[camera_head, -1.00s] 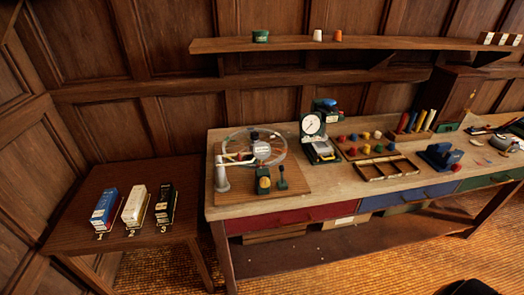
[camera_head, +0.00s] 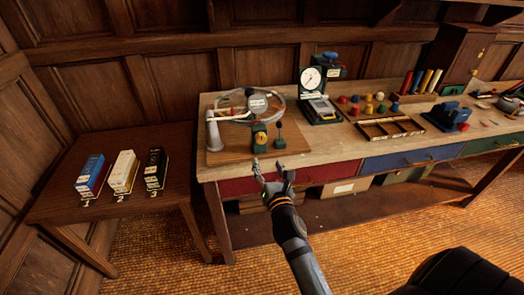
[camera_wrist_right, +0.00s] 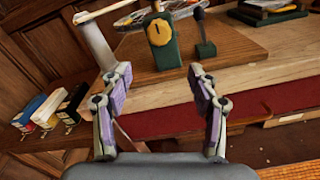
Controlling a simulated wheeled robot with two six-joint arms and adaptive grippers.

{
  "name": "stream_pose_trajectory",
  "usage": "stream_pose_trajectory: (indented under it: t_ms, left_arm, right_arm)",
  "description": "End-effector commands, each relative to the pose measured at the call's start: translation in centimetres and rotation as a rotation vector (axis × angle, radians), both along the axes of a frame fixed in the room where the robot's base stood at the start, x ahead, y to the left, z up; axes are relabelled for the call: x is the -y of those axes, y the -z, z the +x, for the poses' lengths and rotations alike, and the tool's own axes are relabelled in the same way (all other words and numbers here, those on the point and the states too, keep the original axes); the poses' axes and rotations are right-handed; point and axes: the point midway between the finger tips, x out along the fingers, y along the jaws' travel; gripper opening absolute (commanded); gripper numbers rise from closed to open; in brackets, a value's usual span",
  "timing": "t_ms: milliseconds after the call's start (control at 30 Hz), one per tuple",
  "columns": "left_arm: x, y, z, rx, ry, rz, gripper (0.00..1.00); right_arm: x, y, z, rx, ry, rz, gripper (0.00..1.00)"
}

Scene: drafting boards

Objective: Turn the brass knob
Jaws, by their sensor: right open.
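The brass knob (camera_head: 260,138) is a round golden disc on the front of a dark green block, on a wooden board at the left end of the workbench. It also shows in the right wrist view (camera_wrist_right: 158,32), ahead of and above the fingertips. My right gripper (camera_head: 272,168) is open and empty, in front of the bench's front edge and apart from the knob. In the right wrist view its two fingers (camera_wrist_right: 158,74) stand spread, with the block beyond the gap. My left gripper is not in view.
A dial scale (camera_head: 313,80) stands farther right. Three boxes lie on the side table (camera_head: 60,208) at left.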

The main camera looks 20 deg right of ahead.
Motion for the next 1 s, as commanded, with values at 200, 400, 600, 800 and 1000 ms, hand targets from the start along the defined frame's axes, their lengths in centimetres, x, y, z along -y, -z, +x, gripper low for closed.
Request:
stream_pose_trajectory:
  t_ms: [200,400,600,800,1000]
  left_arm:
    - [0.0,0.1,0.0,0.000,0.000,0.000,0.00]
    - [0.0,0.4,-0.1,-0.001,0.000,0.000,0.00]
    - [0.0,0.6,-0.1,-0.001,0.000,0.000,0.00]
    - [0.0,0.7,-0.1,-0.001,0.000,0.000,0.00]
    - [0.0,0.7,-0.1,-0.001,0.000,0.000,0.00]
  right_arm:
    - [0.2,-1.1,0.2,0.012,0.005,-0.046,0.61]
    - [1.0,-1.2,3.5,0.016,0.003,-0.046,0.61]
    - [2.0,-1.1,7.6,0.013,0.004,-0.043,0.61]
    - [2.5,-1.1,9.8,0.012,0.005,-0.040,0.61]
    - [2.6,-1.0,10.1,0.011,0.004,-0.040,0.61]
